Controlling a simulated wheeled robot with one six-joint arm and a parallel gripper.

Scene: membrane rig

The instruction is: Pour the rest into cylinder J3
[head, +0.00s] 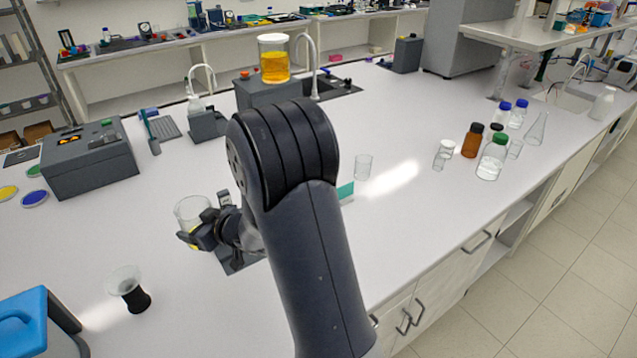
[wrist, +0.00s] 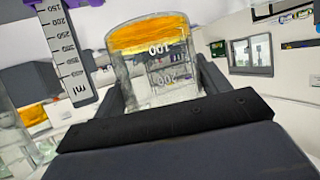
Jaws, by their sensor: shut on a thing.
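My gripper (head: 207,228) is shut on a clear glass beaker (head: 193,209), left of my arm in the head view. In the wrist view the beaker (wrist: 160,62) sits between the two fingers (wrist: 158,90), with white 100 and 200 marks and an orange-yellow band near its top edge. Whether the beaker is tilted is hard to tell. A grey scale strip marked in ml (wrist: 68,50), with purple at its top, stands left of the beaker in the wrist view. No J3 label is readable, so I cannot tell which vessel is cylinder J3. My arm hides part of the bench.
A jar of yellow liquid (head: 274,66) stands on a grey box behind my arm. An empty small beaker (head: 363,167) is right of it. Bottles, including a brown one (head: 472,141), stand at the right. A funnel-shaped glass on a black base (head: 130,290) is front left.

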